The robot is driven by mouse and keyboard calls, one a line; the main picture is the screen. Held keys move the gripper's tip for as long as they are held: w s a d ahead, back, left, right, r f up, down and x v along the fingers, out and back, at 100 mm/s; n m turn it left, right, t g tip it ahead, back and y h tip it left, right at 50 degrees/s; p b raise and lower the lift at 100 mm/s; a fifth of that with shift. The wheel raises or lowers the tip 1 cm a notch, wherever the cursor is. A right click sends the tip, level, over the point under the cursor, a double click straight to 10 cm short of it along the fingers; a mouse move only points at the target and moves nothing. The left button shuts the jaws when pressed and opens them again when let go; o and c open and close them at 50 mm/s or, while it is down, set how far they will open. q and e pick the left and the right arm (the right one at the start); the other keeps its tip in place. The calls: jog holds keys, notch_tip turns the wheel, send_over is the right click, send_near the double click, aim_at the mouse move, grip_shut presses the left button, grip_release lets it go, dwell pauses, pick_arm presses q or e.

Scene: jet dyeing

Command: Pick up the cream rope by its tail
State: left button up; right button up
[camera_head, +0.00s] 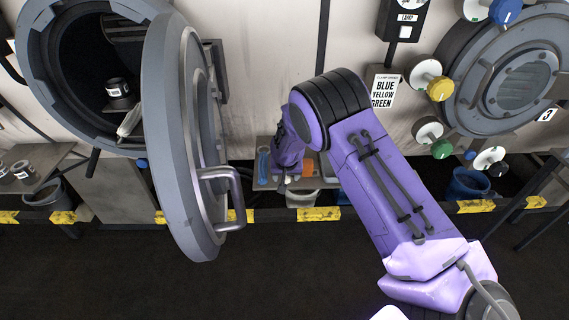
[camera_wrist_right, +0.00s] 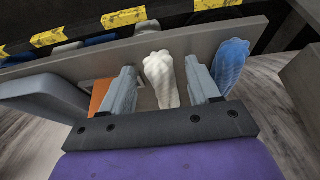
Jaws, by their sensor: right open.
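The cream rope (camera_wrist_right: 161,80) is a pale twisted bundle on a grey shelf (camera_wrist_right: 85,67) in the right wrist view. My right gripper (camera_wrist_right: 159,70) is open, with one finger on each side of the rope and visible gaps to it. In the head view the right gripper (camera_head: 285,183) is small at the shelf below the wall, partly covered by my purple arm. I cannot make out the cream rope clearly there. My left gripper is in neither view.
A blue rope (camera_wrist_right: 231,62) lies just right of the right finger; an orange piece (camera_wrist_right: 98,97) is left of the left finger. An open round machine door (camera_head: 180,140) with a handle stands left of my arm. Buckets (camera_head: 467,184) stand along the wall.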

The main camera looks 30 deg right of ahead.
jog(key=shift+w+f, duration=0.1)
jog(key=shift+f, duration=0.05)
grip_shut()
